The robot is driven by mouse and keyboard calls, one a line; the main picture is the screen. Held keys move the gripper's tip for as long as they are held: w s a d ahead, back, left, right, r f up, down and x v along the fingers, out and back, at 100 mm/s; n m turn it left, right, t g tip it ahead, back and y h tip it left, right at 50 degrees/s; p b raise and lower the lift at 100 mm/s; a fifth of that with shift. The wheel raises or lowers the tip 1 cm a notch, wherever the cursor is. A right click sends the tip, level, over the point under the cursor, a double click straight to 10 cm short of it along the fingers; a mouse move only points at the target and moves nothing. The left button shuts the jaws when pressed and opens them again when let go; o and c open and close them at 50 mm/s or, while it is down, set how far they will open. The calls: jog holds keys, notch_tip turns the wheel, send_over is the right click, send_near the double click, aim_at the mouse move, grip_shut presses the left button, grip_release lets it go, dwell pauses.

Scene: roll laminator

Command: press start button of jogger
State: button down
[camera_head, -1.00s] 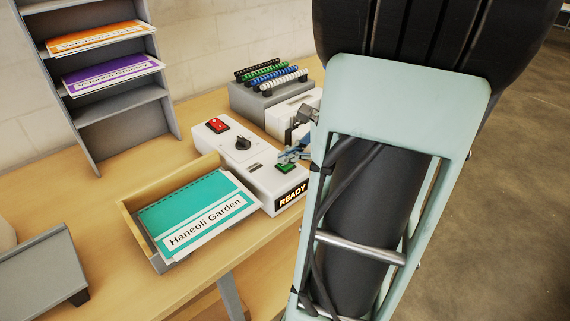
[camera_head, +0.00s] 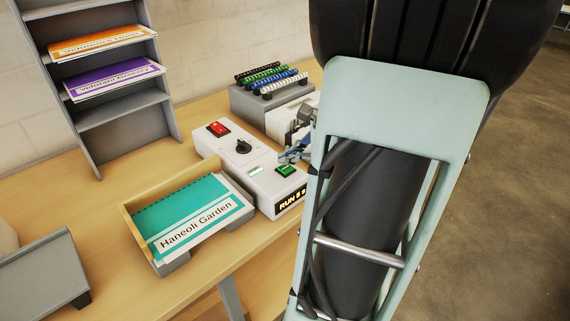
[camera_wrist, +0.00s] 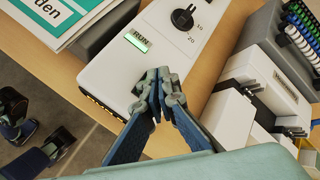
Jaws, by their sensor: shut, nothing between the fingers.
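The jogger is a white control box (camera_head: 232,174) with a wooden-sided paper tray (camera_head: 130,222) beside it. Its green start button (camera_head: 285,170) is on top near the front end, above a front display (camera_head: 292,200) reading "RUN 5 s". In the wrist view a small green window marked "RUN" (camera_wrist: 138,41) is lit; the start button is not visible there, seemingly behind the fingers. My gripper (camera_wrist: 158,78) is shut and empty over the box's front end. In the head view its tips (camera_head: 290,155) show just above and behind the green button, apparently clear of it.
A teal "Haneoli Garden" stack (camera_head: 190,215) lies in the tray. The box also has a red switch (camera_head: 217,129) and black knob (camera_head: 243,146). A white machine (camera_wrist: 245,85) and a grey rack of coloured binding combs (camera_head: 270,92) stand close by. A grey shelf (camera_head: 125,112) holds booklets.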

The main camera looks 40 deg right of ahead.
aim_at(288, 169)
jog(key=shift+r, duration=0.1)
jog(key=shift+r+p, duration=2)
jog(key=shift+r, duration=0.5)
